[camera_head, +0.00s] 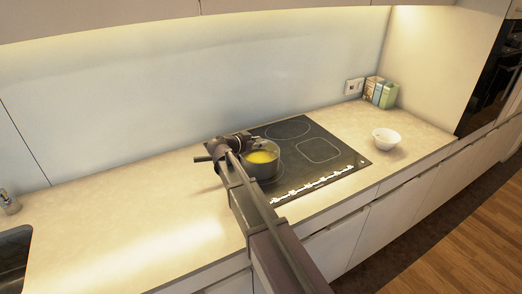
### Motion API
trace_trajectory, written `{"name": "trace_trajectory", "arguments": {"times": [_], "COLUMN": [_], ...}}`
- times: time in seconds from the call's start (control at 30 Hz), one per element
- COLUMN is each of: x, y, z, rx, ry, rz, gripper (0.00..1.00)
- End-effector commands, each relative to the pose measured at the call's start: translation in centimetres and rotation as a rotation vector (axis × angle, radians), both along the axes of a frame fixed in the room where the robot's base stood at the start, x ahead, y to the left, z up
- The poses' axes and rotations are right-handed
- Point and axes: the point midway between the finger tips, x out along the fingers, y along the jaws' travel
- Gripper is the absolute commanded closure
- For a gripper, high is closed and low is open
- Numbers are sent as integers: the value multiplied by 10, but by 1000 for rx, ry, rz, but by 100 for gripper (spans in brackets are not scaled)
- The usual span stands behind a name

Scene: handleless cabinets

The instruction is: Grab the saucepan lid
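A saucepan (265,172) with yellow contents stands on the left part of the black cooktop. I cannot make out a separate lid; a clear lid over the yellow contents cannot be told from an open pan at this size. My gripper (246,137) is dark and sits at the pan's upper left edge, close to the rim. Whether it touches the pan or a lid is unclear. Its fingers are too small and dark to show whether they are open or shut. My arm hides part of the pan's left side.
The black cooktop (340,153) is set in a pale counter (130,220). A white bowl (386,140) stands right of it, with several small boxes (380,92) behind. A sink (12,262) is at far left. Wall cabinets (100,15) overhang the counter. The left counter is clear.

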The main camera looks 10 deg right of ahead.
Motion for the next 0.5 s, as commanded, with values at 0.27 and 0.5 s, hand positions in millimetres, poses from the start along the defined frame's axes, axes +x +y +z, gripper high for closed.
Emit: {"name": "trace_trajectory", "arguments": {"times": [0.27, 0.5], "x": [1, 1], "y": [0, 1], "z": [0, 4], "rx": [-1, -1], "ry": [-1, -1], "rz": [1, 1], "gripper": [100, 100]}}
